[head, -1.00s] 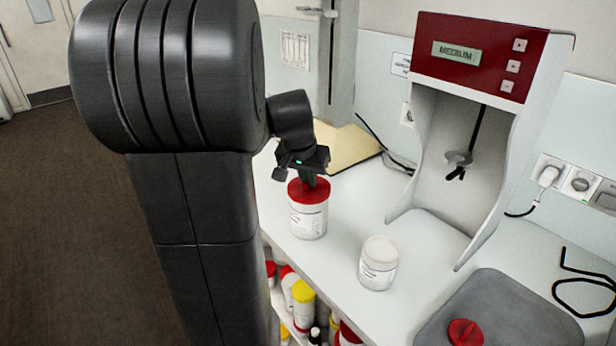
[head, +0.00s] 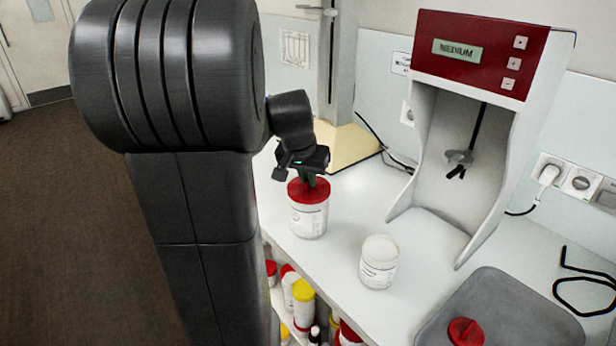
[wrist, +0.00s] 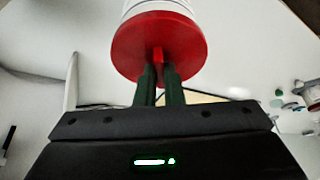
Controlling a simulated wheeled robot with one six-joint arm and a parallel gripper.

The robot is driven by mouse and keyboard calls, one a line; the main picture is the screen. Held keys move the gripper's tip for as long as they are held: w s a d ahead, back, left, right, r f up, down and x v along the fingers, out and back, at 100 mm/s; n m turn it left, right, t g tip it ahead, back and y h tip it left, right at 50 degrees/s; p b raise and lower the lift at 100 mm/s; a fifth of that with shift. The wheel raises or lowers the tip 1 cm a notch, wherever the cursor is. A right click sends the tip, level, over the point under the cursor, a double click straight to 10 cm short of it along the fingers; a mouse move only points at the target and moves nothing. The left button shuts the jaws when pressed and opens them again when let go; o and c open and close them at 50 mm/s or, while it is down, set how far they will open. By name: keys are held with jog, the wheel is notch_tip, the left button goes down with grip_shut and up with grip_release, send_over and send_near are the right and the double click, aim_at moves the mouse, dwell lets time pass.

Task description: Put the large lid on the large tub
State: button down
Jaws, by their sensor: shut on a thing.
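The large lid (head: 308,191) is red and sits on top of the large tub (head: 308,220), a white labelled tub standing on the counter. My gripper (head: 311,178) is above the lid, its fingers shut on the lid's raised grip. In the wrist view the red lid (wrist: 140,55) covers the tub's end, and the white tub (wrist: 155,6) shows just past it. My gripper's fingers (wrist: 159,75) close around the lid's narrow red tab. I cannot tell from these views whether the lid is fully seated.
A smaller white tub (head: 378,262) stands on the counter to the right. A small red lid (head: 465,332) lies on a grey mat (head: 510,310). Several containers (head: 303,300) fill a shelf below the counter's edge.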

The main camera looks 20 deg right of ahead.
jog(key=shift+f, duration=0.15)
jog(key=c, duration=1)
grip_release()
jog(key=shift+r+p, duration=1.65)
jog(key=shift+r, duration=0.65)
grip_shut()
